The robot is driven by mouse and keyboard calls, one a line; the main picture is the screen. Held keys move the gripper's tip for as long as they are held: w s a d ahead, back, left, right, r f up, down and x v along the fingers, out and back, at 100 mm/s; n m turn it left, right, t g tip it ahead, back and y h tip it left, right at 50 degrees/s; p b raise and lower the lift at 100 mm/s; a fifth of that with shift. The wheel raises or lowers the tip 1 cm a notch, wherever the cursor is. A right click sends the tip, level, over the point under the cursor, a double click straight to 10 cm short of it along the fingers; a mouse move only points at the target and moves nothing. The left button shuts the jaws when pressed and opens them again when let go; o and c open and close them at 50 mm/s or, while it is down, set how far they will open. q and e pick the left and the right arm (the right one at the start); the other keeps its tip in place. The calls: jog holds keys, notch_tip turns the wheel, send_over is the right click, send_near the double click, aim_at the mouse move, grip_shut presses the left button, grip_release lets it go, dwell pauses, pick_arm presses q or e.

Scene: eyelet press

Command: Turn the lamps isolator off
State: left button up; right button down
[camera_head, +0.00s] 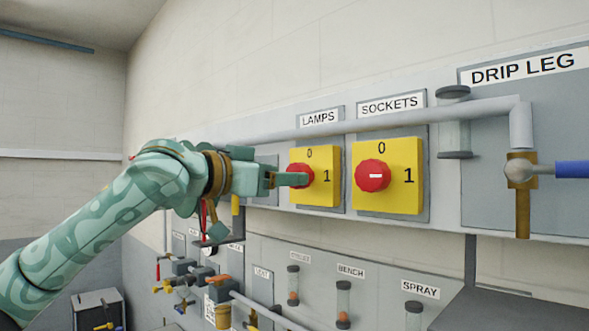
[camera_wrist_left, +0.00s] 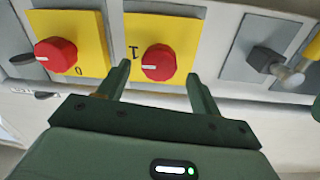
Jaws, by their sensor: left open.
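The lamps isolator is a yellow box (camera_head: 327,184) under the LAMPS label, with a red round knob (camera_head: 306,169). In the left wrist view, turned upside down, the lamps knob (camera_wrist_left: 158,62) has its white mark pointing left, toward the 1. My left gripper (camera_head: 303,179) is open in front of this knob. In the wrist view its two fingertips (camera_wrist_left: 158,70) stand on either side of the knob. Whether they touch it I cannot tell. In the head view a finger hides part of the knob. My right gripper is not in view.
The sockets isolator (camera_head: 400,188) stands just right, its knob (camera_head: 372,176) marked toward 1. A grey pipe (camera_head: 400,122) runs above both. Farther right is a drip leg valve with a blue handle (camera_head: 573,169). Below is a lower panel with BENCH and SPRAY labels (camera_head: 421,289).

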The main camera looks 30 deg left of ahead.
pick_arm(q)
jog(key=shift+p+x, duration=0.3)
jog(key=shift+x, duration=1.6)
jog(key=c, duration=1)
